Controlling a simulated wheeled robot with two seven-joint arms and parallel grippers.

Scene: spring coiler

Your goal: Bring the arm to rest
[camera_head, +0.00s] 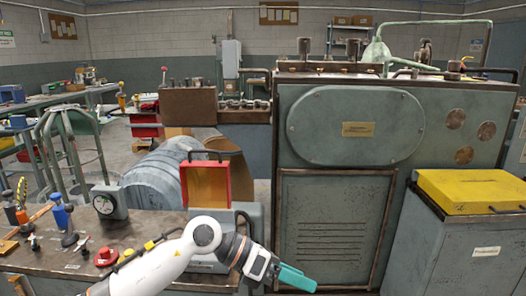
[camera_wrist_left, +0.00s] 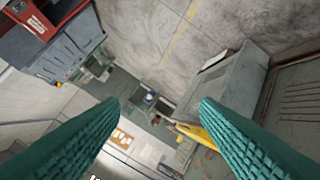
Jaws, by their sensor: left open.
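My left arm (camera_head: 160,272) comes in from the lower left, white with a dark wrist. It reaches over the right end of the workbench (camera_head: 60,260). My left gripper (camera_head: 296,279) has teal fingers and points right and slightly down, in front of the green-grey machine. In the left wrist view the ribbed teal fingers of the left gripper (camera_wrist_left: 160,104) stand wide apart with nothing between them. My right gripper is not in view.
The big green-grey machine (camera_head: 340,183) stands behind the gripper. A yellow-topped cabinet (camera_head: 470,192) is at the right. A red-framed box (camera_head: 206,186), a dial gauge (camera_head: 104,204), a red button (camera_head: 106,256) and small tools are on or near the workbench by the arm.

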